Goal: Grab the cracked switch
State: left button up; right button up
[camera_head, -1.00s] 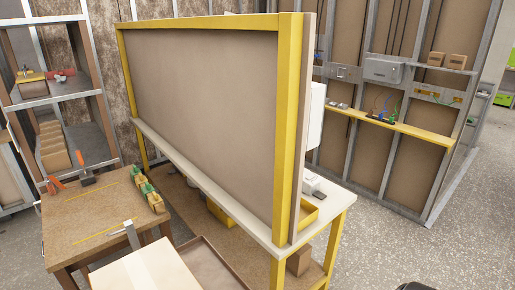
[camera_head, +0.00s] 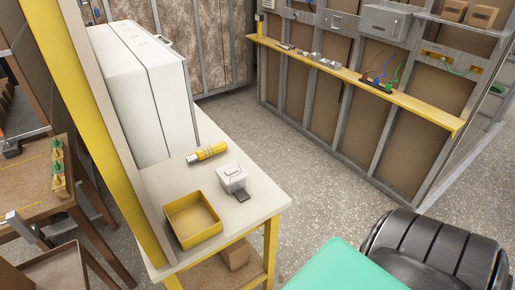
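A small white boxy fitting (camera_head: 231,178) that looks like a switch sits on the white tabletop (camera_head: 265,196) near its right end. A small dark flat piece (camera_head: 242,196) lies at its front edge. I cannot make out a crack at this size. Neither of my grippers is in view.
An open yellow bin (camera_head: 192,219) and a yellow cylinder (camera_head: 207,153) are near the fitting. White panels (camera_head: 140,90) stand behind. A yellow ledge (camera_head: 375,88) holds small fittings. A black ribbed object (camera_head: 436,250) and a green surface (camera_head: 345,268) are in front.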

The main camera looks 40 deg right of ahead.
aim_at(231, 173)
jog(key=l, duration=0.5)
jog(key=k+l+u, duration=0.1)
jog(key=l, duration=0.4)
jog(key=k+l, duration=0.1)
jog(key=l, duration=0.4)
jog(key=l+u, duration=0.1)
jog(key=l, duration=0.4)
jog(key=k+l, duration=0.15)
jog(key=l, duration=0.35)
